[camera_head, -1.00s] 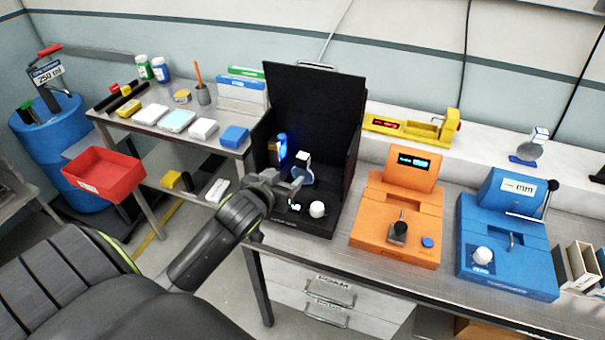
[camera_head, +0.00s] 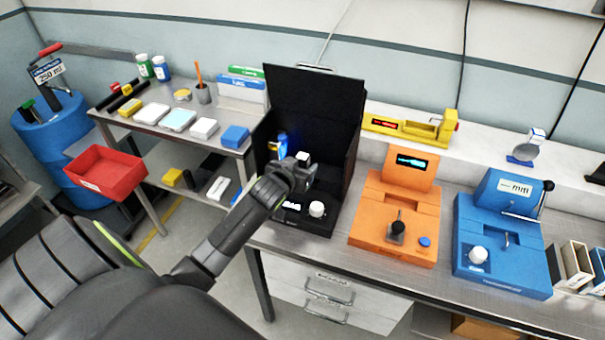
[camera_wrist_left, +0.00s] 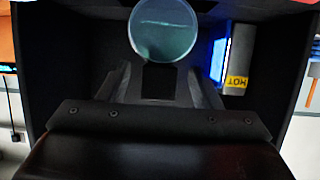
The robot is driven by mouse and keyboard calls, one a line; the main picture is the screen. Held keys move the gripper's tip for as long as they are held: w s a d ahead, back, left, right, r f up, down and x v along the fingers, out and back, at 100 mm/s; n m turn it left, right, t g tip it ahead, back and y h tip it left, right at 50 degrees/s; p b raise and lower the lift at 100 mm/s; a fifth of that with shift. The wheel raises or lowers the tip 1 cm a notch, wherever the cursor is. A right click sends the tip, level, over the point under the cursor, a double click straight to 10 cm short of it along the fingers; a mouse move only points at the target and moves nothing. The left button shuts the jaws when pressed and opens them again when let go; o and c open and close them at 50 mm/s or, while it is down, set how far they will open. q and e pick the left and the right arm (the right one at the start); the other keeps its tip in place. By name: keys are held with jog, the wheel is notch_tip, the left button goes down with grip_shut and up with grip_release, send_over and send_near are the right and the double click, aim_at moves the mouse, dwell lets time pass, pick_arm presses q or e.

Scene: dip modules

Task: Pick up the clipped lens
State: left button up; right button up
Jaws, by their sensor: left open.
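The clipped lens shows in the left wrist view as a round, greenish clear disc (camera_wrist_left: 164,30) just beyond my left fingertips. A dark square piece sits below it, between the fingers; I cannot tell if it is the clip. In the head view a small white block (camera_head: 303,158), seemingly the clip's top, shows past my left gripper (camera_head: 308,178), which hides the lens there. My left gripper (camera_wrist_left: 163,82) is open, its two fingers on either side of the dark piece. It reaches into the black open-fronted box (camera_head: 312,95). My right gripper is not in view.
A blue-lit lamp (camera_head: 282,145) stands inside the box at left; a part labelled HOT (camera_wrist_left: 237,70) is close beside the fingers. A white knob (camera_head: 317,209) is on the box's base. An orange device (camera_head: 395,205) and blue device (camera_head: 503,240) stand to the right.

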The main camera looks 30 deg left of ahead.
pick_arm(q)
jog(key=shift+p+x, duration=0.5)
jog(key=shift+x, duration=1.55)
jog(key=c, duration=1.1)
